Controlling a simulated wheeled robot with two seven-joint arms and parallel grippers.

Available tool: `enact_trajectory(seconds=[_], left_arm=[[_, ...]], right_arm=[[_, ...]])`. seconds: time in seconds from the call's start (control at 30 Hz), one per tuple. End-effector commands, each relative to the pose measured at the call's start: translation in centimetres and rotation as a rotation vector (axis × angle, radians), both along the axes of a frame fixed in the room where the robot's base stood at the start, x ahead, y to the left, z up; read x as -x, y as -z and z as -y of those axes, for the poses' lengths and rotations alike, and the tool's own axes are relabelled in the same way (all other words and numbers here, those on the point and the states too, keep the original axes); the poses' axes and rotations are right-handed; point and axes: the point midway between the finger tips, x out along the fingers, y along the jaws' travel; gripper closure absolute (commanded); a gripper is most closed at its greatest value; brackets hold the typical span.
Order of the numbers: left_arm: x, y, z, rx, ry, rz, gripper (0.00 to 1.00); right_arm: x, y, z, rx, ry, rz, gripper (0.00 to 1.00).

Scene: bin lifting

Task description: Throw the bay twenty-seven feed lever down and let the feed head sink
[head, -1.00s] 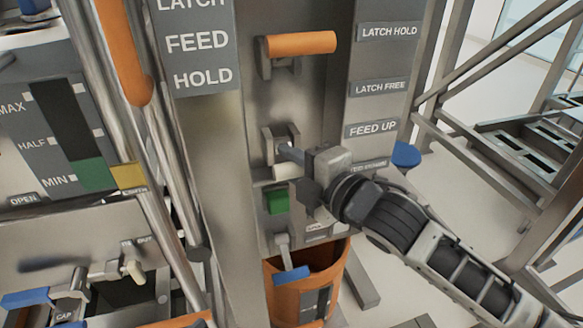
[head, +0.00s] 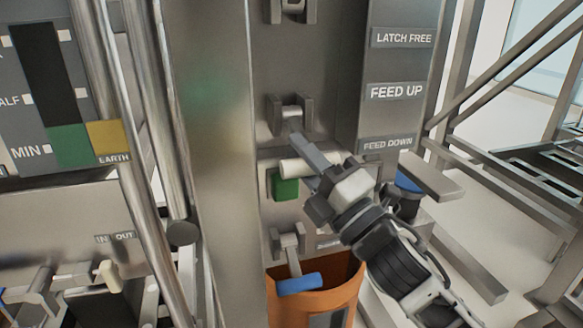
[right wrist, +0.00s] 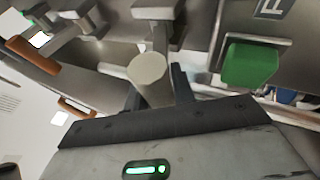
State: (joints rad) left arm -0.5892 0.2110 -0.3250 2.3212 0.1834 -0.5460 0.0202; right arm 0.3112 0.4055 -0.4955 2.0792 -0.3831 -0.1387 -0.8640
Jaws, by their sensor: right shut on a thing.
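The feed lever (head: 312,156) is a grey arm with a pale cylindrical handle. It hangs from a bracket on the steel panel and slants down and outward, beside the FEED UP (head: 396,91) and FEED DOWN (head: 388,143) labels. My right gripper (head: 318,184) is shut on the lever handle, below the pivot. In the right wrist view the pale round handle end (right wrist: 150,75) sits between my gripper's fingers (right wrist: 156,92). My left gripper is not in view. I cannot pick out the feed head.
A green block (head: 286,188) sits just below the lever. Lower down is a blue-handled lever (head: 299,284) over an orange bin (head: 345,285). Steel poles and a gauge panel (head: 55,90) stand at left. A metal frame (head: 500,110) is at right.

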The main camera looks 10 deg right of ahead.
Motion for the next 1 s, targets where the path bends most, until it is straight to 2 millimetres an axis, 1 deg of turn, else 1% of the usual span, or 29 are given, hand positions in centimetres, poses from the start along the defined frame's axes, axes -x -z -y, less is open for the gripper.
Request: enact_trajectory(seconds=[0.1,0.57,0.6,0.67,1.0], left_arm=[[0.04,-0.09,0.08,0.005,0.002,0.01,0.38],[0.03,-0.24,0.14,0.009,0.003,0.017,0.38],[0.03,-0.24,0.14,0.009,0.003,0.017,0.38],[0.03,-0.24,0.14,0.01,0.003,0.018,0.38],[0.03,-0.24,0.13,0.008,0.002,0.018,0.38]], right_arm=[[-0.21,0.26,0.33,0.001,0.008,-0.002,1.0],[-0.38,0.65,0.44,0.001,0.012,-0.014,1.0],[-0.39,0.68,0.44,0.001,0.012,-0.014,0.69],[-0.37,0.69,0.42,0.001,0.012,-0.014,0.52],[-0.12,0.76,0.43,0.001,0.009,-0.013,0.51]])
